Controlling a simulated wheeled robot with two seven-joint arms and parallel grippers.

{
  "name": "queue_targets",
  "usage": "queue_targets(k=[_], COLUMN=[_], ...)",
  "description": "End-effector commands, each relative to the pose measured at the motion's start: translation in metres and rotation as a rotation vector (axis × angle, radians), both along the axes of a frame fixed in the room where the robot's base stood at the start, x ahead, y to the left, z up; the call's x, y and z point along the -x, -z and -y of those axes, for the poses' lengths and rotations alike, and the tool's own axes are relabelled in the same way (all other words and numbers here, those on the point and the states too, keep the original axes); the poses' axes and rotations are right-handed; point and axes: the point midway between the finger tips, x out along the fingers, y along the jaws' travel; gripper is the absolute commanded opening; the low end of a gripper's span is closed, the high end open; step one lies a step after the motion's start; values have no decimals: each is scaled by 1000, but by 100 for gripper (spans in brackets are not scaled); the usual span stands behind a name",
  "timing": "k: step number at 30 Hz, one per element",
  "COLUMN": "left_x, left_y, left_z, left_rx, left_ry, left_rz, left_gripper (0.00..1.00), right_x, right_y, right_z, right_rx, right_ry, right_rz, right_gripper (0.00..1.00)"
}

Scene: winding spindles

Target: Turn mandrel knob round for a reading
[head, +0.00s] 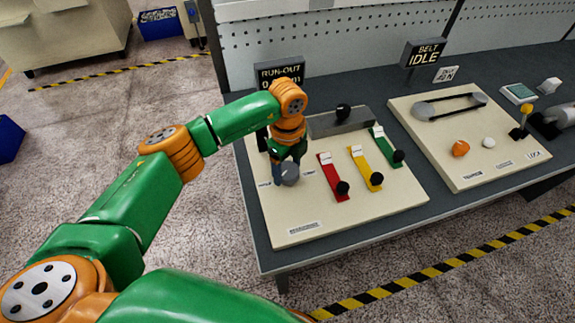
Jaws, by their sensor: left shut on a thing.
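The mandrel knob (290,174) is a grey round knob at the left of the near cream panel (300,226). My left gripper (287,163) reaches down over the panel from the left and is shut on the knob. Its fingers are dark and small here, and partly hidden by the wrist. A dark sign (279,73) behind the arm reads "RUN-OUT"; its lower line is partly covered by my arm. My right gripper is not in the view.
Red (331,178), yellow (363,166) and green (382,145) levers with black knobs stand right of the mandrel knob. A grey block with a black ball knob (343,111) sits behind. A second panel (445,150) with a belt and an orange knob (460,148) lies further right.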

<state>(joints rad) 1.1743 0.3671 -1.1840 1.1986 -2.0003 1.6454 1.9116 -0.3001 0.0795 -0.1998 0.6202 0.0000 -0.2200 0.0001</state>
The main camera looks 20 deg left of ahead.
Motion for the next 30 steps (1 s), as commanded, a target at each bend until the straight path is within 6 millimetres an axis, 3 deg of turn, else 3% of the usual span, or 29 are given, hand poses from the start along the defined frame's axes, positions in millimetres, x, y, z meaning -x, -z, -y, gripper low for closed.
queue_targets(k=[18,30], left_x=[-2,-2], left_y=[-4,-4], left_z=[0,0], left_rx=[1,2], left_ry=[-580,-876], left_rz=[6,6], left_gripper=[17,17], right_x=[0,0], right_y=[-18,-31], right_z=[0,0], right_rx=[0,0], right_ry=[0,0], right_rz=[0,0], right_gripper=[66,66])
